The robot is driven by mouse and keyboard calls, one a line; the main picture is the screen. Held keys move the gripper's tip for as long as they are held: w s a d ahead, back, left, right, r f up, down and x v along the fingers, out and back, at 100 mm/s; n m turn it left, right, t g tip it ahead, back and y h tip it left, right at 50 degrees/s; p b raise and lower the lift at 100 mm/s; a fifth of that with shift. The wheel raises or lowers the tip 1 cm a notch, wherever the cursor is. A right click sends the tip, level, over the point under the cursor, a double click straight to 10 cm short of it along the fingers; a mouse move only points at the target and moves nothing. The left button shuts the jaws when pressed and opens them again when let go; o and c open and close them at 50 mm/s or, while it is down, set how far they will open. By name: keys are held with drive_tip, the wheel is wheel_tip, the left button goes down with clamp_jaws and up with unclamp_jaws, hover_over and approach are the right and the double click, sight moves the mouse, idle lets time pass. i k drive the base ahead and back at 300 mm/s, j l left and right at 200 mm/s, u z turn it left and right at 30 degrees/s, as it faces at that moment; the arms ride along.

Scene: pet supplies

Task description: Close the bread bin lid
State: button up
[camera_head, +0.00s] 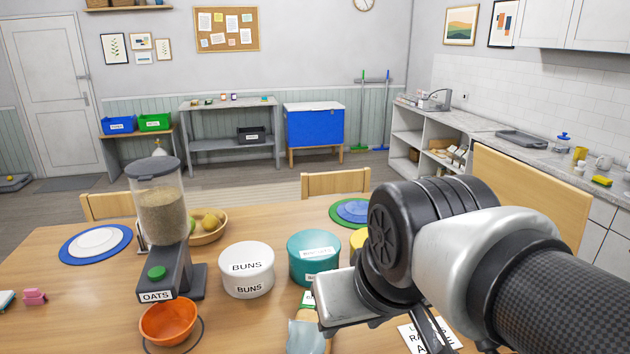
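No container that I can read as a bread bin shows clearly. A round white tub (246,270) marked BUNS stands on the table; it looks covered by a white top. A round teal tub (314,258) with a small label stands to its right and also looks covered. My gripper (372,318) is at the lower right, over the near part of the table and right of both tubs. My arm hides much of the table there. The fingertips are not clearly seen, so I cannot tell whether they are open or shut.
An oats dispenser (160,225) stands left of the white tub, with an orange bowl (167,322) in front. A fruit bowl (212,234) is behind. A bread-like item (306,335) lies at the near edge beside my gripper. Plates (96,242) lie far left.

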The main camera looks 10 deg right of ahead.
sight(514, 182)
drive_tip(key=l, duration=0.55)
drive_tip(key=l+u, duration=0.15)
drive_tip(key=l, duration=0.4)
drive_tip(key=k+l, duration=0.1)
drive_tip(key=l, duration=0.45)
drive_tip(key=l+u, duration=0.15)
drive_tip(key=l, duration=0.45)
drive_tip(key=k+l, duration=0.15)
drive_tip(key=l, duration=0.35)
drive_tip(key=l+u, duration=0.05)
